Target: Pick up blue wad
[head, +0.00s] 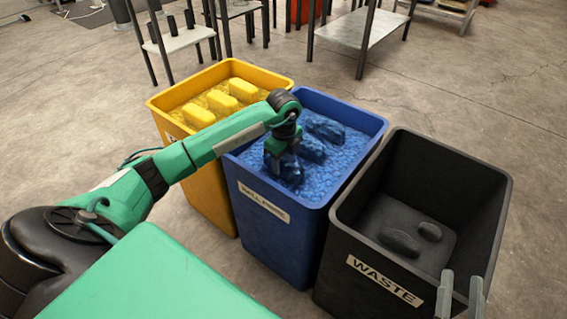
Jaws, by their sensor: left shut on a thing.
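Several blue wads lie in the blue bin (257,219) on a bed of small blue pieces. My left gripper (279,163) reaches down into this bin and is shut on the nearest blue wad (290,173). The gripper hides part of that wad. A second blue wad (311,149) lies just behind it, and a third blue wad (326,129) is further back. My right gripper (461,294) is at the bottom right, at the front of the black bin. Its two grey fingers stand apart with nothing between them.
A yellow bin (217,195) with several yellow wads stands left of the blue bin. A black bin (364,262) labelled WASTE stands to the right, with two dark lumps inside. Metal tables (360,30) stand behind on the concrete floor. Floor to the right is clear.

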